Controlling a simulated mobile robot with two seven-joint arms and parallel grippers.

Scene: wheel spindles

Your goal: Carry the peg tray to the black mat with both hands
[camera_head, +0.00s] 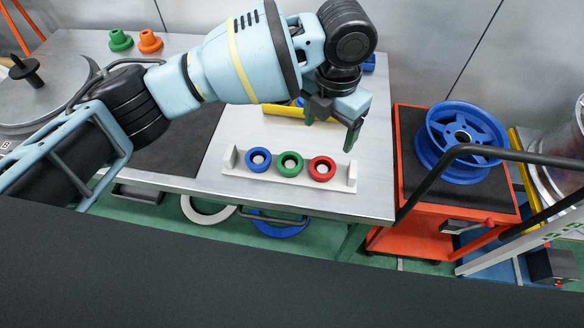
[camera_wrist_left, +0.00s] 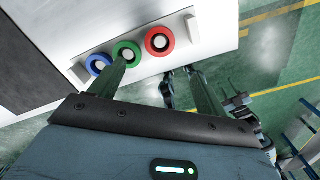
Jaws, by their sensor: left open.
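The white peg tray (camera_head: 352,178) lies on the table near its front edge. It carries a blue ring (camera_head: 258,160), a green ring (camera_head: 290,164) and a red ring (camera_head: 322,169) in a row, each around a pale peg. My left gripper (camera_head: 330,130) is open and empty, above and behind the tray's right part. In the left wrist view the tray (camera_wrist_left: 193,30) lies beyond the open fingers of the left gripper (camera_wrist_left: 157,68). The black mat (camera_head: 175,135) lies flat on the table, left of the tray and partly hidden by my left arm.
A yellow object (camera_head: 285,111) lies behind the tray. Small green (camera_head: 120,41) and orange (camera_head: 150,42) parts stand at the back left. A red cart (camera_head: 400,215) with a blue wheel (camera_head: 460,140) stands right of the table. The mat's visible part is clear.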

